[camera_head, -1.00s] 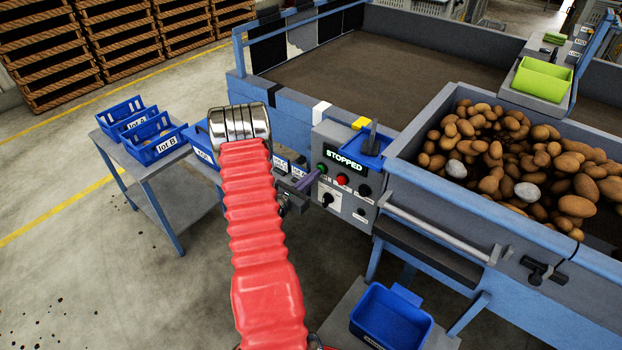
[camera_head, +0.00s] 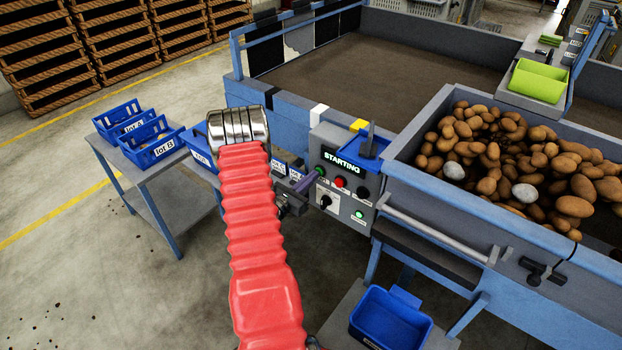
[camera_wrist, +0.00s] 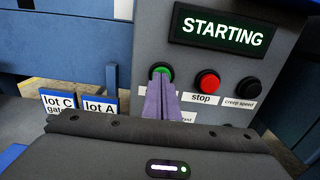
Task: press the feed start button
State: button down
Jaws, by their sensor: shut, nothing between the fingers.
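The control box (camera_head: 346,185) stands on the side of the blue grader, and its display (camera_head: 342,160) reads STARTING. The green button (camera_wrist: 161,73) is at the left of the button row in the wrist view. Beside it are the red stop button (camera_wrist: 207,83) and a black creep speed button (camera_wrist: 247,91). My gripper (camera_wrist: 161,82) is shut and empty, its purple fingertips at the lower edge of the green button, seemingly touching it. In the head view my gripper (camera_head: 316,174) reaches the box from the left. The fingers hide part of the labels below the green button.
A green lamp (camera_head: 359,215) glows low on the box. A rail (camera_head: 435,230) runs right of it below the potato hopper (camera_head: 440,175). A blue bin (camera_head: 390,318) stands below. Lot-labelled blue crates (camera_head: 155,140) sit on a table at left.

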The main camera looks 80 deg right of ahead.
jog(key=v, duration=1.3)
jog(key=shift+w+a+f, duration=0.2)
jog(key=shift+a, duration=0.05)
